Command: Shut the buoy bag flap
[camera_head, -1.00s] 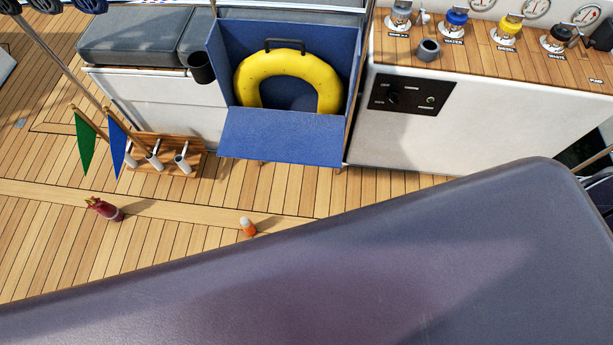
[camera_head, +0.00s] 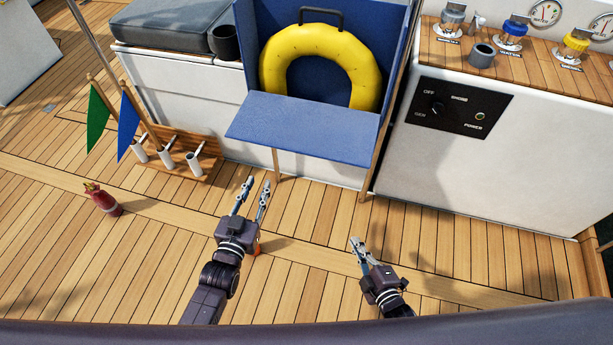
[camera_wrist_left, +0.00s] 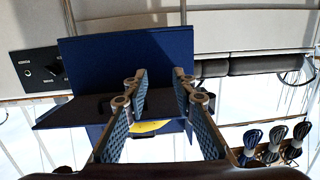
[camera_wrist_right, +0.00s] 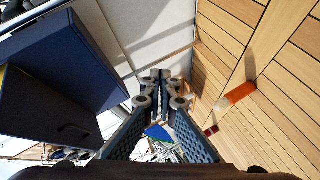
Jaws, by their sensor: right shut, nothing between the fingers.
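The blue buoy bag (camera_head: 243,45) hangs against the white cockpit wall and holds a yellow horseshoe buoy (camera_head: 283,60). Its blue flap (camera_head: 300,128) is folded down and out, so the bag is open. The flap also shows in the left wrist view (camera_wrist_left: 125,60) and the right wrist view (camera_wrist_right: 95,60). My left gripper (camera_head: 257,185) is open and empty, in front of and below the flap, apart from it. My right gripper (camera_head: 355,242) is shut and empty, lower and further right, also apart from the flap.
A wooden rack (camera_head: 190,150) with white holders and green and blue flags stands left of the bag. An orange object (camera_head: 257,247) is partly hidden by my left gripper. A switch panel (camera_head: 460,107) is on the right.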

